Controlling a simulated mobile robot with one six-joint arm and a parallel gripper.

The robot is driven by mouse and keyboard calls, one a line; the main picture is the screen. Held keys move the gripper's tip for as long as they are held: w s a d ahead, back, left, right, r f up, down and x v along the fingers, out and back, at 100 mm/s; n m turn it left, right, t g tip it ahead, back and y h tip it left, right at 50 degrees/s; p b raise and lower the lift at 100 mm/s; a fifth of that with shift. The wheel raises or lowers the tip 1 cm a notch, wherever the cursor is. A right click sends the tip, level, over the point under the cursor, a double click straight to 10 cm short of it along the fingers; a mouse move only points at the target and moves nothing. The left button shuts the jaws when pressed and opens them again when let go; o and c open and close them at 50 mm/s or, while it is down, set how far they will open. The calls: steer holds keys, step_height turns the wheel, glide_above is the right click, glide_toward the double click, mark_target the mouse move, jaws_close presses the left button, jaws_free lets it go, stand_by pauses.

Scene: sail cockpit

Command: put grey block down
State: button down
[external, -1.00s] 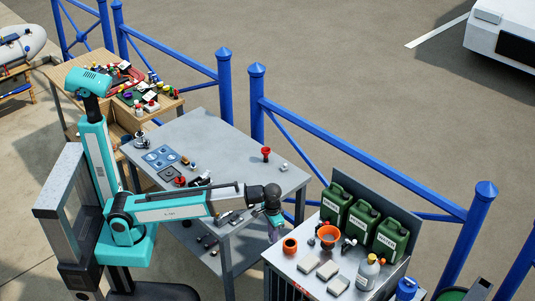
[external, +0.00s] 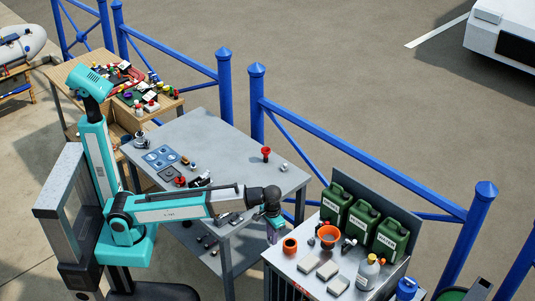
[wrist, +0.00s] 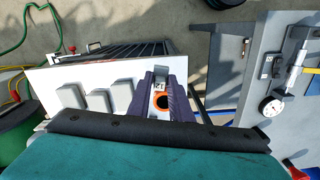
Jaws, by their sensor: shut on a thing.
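My gripper (external: 275,230) hangs from the wrist beside the left edge of the white-topped cabinet, in the gap towards the grey table. In the wrist view its two dark purple fingers (wrist: 161,82) are shut on a small grey block (wrist: 160,76), which shows between the tips. The fingers hide most of the block, and in the external view it is too small to make out. The block appears held up, clear of the cabinet top (external: 299,279).
The cabinet top holds an orange cup (external: 290,246), an orange funnel (external: 329,235), several pale blocks (external: 327,270), a white bottle (external: 368,273) and green canisters (external: 362,222). The grey table (external: 215,150) carries measuring tools. A blue railing (external: 360,162) runs behind.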

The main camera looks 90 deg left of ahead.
steer(key=shift+w+n, duration=0.5)
steer(key=shift+n, duration=0.2)
steer(key=w+f+n+b, duration=0.2)
steer(key=f, duration=0.1)
steer(key=w+a+f+n+b, duration=0.1)
steer(key=w+f+n+b, duration=0.1)
steer(key=w+f, duration=0.1)
steer(key=w+a+f+n+b, duration=0.1)
steer(key=w+f+b, duration=0.1)
steer(key=w+f, duration=0.1)
steer(key=shift+f+n, duration=0.2)
steer(key=shift+n, duration=0.2)
steer(key=p, duration=0.3)
glide_above(328, 262)
steer(key=shift+f, duration=0.7)
steer(key=shift+s+f, duration=0.1)
steer(key=shift+f+p, duration=0.6)
steer(key=shift+f, duration=1.1)
